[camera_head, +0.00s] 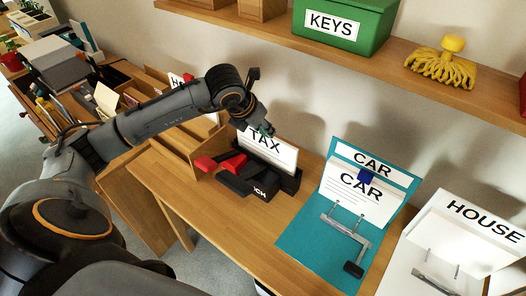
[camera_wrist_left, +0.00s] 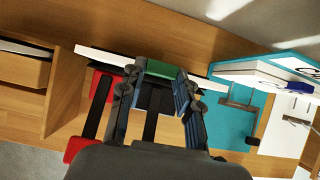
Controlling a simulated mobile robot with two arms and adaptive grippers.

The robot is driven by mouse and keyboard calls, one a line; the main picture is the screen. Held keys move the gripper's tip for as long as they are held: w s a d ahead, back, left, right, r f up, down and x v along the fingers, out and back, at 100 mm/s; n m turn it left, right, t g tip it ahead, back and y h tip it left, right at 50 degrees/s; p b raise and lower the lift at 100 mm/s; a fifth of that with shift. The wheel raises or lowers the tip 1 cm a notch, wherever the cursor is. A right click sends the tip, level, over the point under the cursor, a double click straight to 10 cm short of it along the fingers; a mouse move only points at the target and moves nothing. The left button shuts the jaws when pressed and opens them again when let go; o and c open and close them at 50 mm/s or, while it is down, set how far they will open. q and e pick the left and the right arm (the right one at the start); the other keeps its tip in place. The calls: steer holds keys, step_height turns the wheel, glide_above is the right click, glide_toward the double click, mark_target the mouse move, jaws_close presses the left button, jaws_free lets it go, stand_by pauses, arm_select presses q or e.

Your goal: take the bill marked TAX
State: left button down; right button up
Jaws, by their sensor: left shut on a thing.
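The white bill marked TAX (camera_head: 276,151) stands upright in a black hole punch (camera_head: 257,183) with red parts. In the left wrist view, the bill is seen nearly edge-on as a white strip (camera_wrist_left: 105,57). A green clip (camera_wrist_left: 160,69) sits at its top edge. My left gripper (camera_head: 265,131) reaches down to the bill's top edge from above. In the left wrist view, its two fingers (camera_wrist_left: 157,78) are shut on the green clip, one on each side. The punch's label is partly hidden. My right gripper is in neither view.
A teal binder (camera_head: 300,238) holds a CAR sheet with a blue clip. A white HOUSE binder (camera_head: 455,265) lies further right. A wooden shelf (camera_head: 395,55) above carries a green KEYS box (camera_head: 345,28) and a yellow brush (camera_head: 440,67). Wooden compartments (camera_head: 180,135) stand left of the punch.

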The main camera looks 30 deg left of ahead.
arm_select(q)
steer(key=shift+r+p, duration=0.35)
steer(key=shift+r, duration=1)
step_height(320, 180, up, 8)
steer(key=p, duration=0.4)
steer(key=shift+p, duration=0.3)
stand_by(0.4)
